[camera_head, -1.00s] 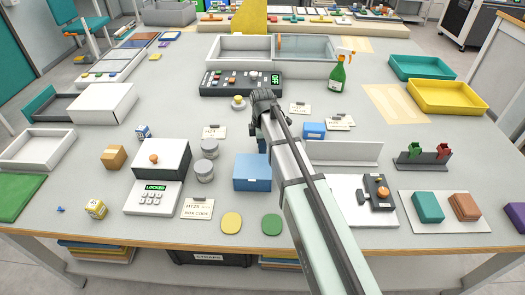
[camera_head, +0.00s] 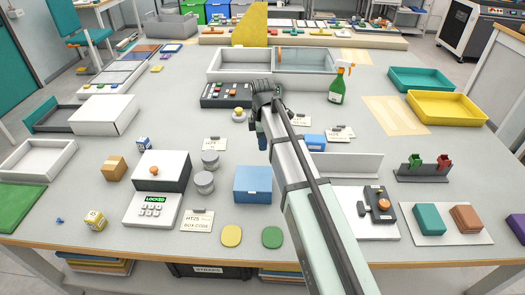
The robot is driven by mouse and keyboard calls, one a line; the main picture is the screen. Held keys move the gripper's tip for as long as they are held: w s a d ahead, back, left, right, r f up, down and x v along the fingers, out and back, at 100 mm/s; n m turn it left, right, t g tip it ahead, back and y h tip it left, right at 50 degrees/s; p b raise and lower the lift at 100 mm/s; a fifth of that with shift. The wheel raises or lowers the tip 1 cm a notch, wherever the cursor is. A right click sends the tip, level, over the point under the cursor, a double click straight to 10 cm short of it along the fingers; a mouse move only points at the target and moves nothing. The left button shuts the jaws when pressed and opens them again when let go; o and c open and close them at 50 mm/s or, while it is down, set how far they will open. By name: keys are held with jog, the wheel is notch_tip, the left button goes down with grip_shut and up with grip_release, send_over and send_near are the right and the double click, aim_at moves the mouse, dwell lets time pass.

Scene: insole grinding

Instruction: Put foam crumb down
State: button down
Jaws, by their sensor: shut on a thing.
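My gripper (camera_head: 261,138) is at the middle of the table, under the dark wrist end of my arm. The arm comes in from the lower right and covers most of the gripper, so its fingertips are hidden. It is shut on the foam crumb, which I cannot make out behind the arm. The wrist overlaps the right end of the dark control panel (camera_head: 222,95) in the picture. A blue box (camera_head: 252,184) stands nearer, below the gripper in the picture.
A white and glass-topped bin (camera_head: 240,64) stands behind the panel, with a green spray bottle (camera_head: 336,88) at its right. Teal (camera_head: 420,79) and yellow (camera_head: 447,107) trays are at the right. Grey round tins (camera_head: 204,182) and a locked box (camera_head: 152,209) stand left of the blue box.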

jog(key=shift+a+r, duration=0.1)
jog(key=shift+r, duration=1.15)
jog(key=s+a+r+n, duration=0.1)
jog(key=s+a+n, duration=0.1)
jog(key=a, duration=1.1)
jog(key=s+a+r+n, duration=0.1)
jog(key=s+a, duration=0.4)
jog(key=a, duration=0.9)
jog(key=s+a+r+n, duration=0.1)
jog(key=s+a+n, duration=0.2)
jog(key=a, duration=1)
jog(key=shift+s+a+r, duration=0.1)
jog(key=shift+s+a, duration=0.15)
jog(key=shift+s, duration=0.4)
jog(key=a+r, duration=0.2)
jog(key=a, duration=0.7)
jog(key=n, duration=0.1)
send_over(111, 163)
jog(key=shift+f, duration=4.5)
jog(key=shift+f, duration=0.2)
jog(key=c, duration=1.1)
grip_release()
